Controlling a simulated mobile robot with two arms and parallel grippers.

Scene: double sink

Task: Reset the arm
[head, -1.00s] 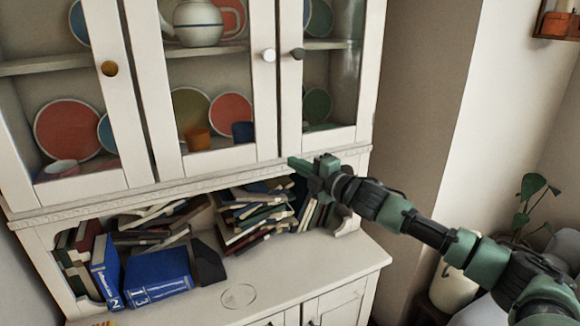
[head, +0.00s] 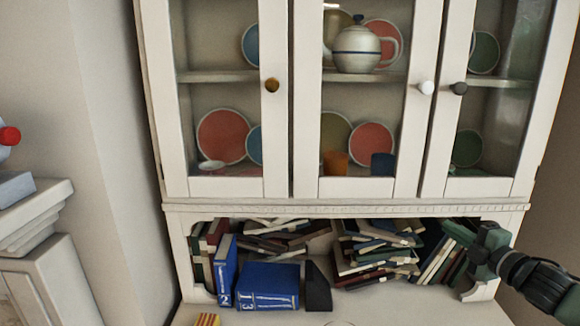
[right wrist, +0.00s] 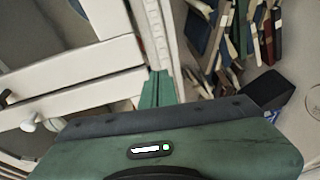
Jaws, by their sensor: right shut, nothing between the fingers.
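My right gripper (head: 452,230) is at the right edge of the head view, in front of the cabinet's open book shelf. Its green fingers are shut with nothing between them, and they point left toward the cabinet. The right wrist view shows the closed fingertips (right wrist: 157,84) near the cabinet's white frame (right wrist: 85,95). I cannot tell whether they touch it. My left gripper is not in view.
The white cabinet (head: 340,207) has glass doors with plates and a teapot (head: 355,50) behind them. Books, including blue ones (head: 268,284), fill the open shelf. A white ledge (head: 35,205) stands at the left. Bare wall lies between them.

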